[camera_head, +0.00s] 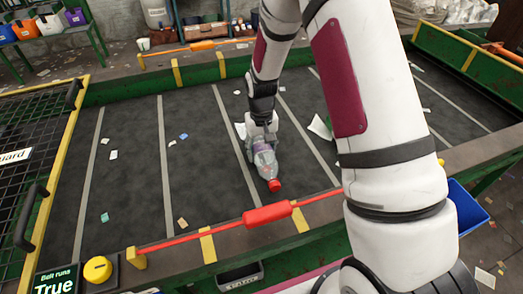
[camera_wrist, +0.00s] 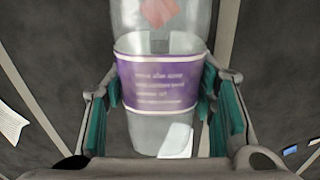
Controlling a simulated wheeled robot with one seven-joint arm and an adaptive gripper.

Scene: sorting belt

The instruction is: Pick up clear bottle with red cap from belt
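The clear bottle with a red cap (camera_head: 265,160) is at the middle of the dark belt (camera_head: 195,130), tilted or lying with its cap toward the near rail. My gripper (camera_head: 262,130) is at its base end. In the wrist view the bottle's purple label (camera_wrist: 165,78) fills the space between the two teal-padded fingers of my gripper (camera_wrist: 160,95). Both fingers appear to press on its sides. The cap is outside the wrist view. I cannot tell whether the bottle touches the belt.
A red cord with a red grip (camera_head: 268,213) runs along the near edge of the belt. A black mesh guard (camera_head: 30,150) with a yellow frame stands at the left. Paper scraps lie scattered, including white sheets (camera_head: 319,127) right of the bottle. A blue bin (camera_head: 467,208) is at the right.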

